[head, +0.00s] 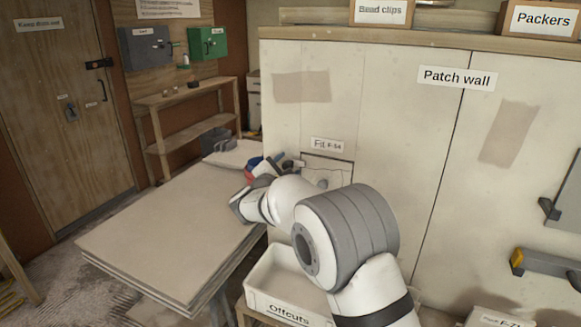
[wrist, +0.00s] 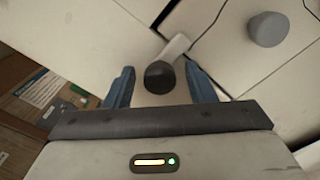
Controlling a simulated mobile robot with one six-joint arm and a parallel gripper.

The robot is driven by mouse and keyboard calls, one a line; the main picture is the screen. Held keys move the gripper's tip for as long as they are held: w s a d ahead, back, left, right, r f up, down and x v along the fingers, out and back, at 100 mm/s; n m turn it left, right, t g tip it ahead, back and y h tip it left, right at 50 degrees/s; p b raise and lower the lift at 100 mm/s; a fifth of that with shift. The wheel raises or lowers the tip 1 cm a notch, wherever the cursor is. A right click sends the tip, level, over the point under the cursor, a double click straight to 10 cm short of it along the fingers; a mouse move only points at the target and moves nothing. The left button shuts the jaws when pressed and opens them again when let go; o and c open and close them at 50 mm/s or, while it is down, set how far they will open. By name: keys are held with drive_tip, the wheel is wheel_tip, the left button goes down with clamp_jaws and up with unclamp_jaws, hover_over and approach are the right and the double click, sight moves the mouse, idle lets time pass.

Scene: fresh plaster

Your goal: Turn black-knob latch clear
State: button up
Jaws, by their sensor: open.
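In the wrist view the black knob (wrist: 159,76) sits between the two blue fingers of my gripper (wrist: 159,69). The fingers are open, with a gap on each side of the knob. A pale latch bar (wrist: 176,46) runs from near the knob up and right, its end close to the dark edge of a panel (wrist: 236,58). A round grey knob (wrist: 268,28) stands on that panel. In the head view my gripper is at the panel below the "Fit E-54" label (head: 327,144). My arm hides part of the panel, and I cannot make out the black knob there.
A board-topped table (head: 160,235) stands left of my arm. A white "Offcuts" bin (head: 268,290) is below the arm. The patch wall (head: 400,130) rises behind, with a dark bracketed piece (head: 565,205) at the far right. A shelf (head: 190,95) stands at the back left.

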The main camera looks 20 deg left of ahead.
drive_tip(key=shift+c, duration=0.2)
drive_tip(key=c, duration=0.9)
drive_tip(key=shift+o, duration=0.5)
drive_tip(key=shift+w+d, duration=0.15)
drive_tip(key=shift+d, duration=0.3)
drive_tip(key=shift+a, duration=0.4)
drive_tip(key=shift+c, duration=0.6)
drive_tip(key=n, duration=0.4)
drive_tip(key=shift+n, duration=0.4)
drive_tip(key=n+p, duration=0.2)
drive_tip(key=n, duration=0.2)
drive_tip(key=shift+n, duration=0.3)
drive_tip(key=n+p, duration=0.3)
drive_tip(key=n, duration=0.2)
drive_tip(key=shift+s+d+n+p, duration=0.1)
drive_tip(key=shift+s+n+p, duration=0.1)
drive_tip(key=shift+n+p, duration=1.15)
drive_tip(key=shift+r+n, duration=0.15)
drive_tip(key=shift+n, duration=0.4)
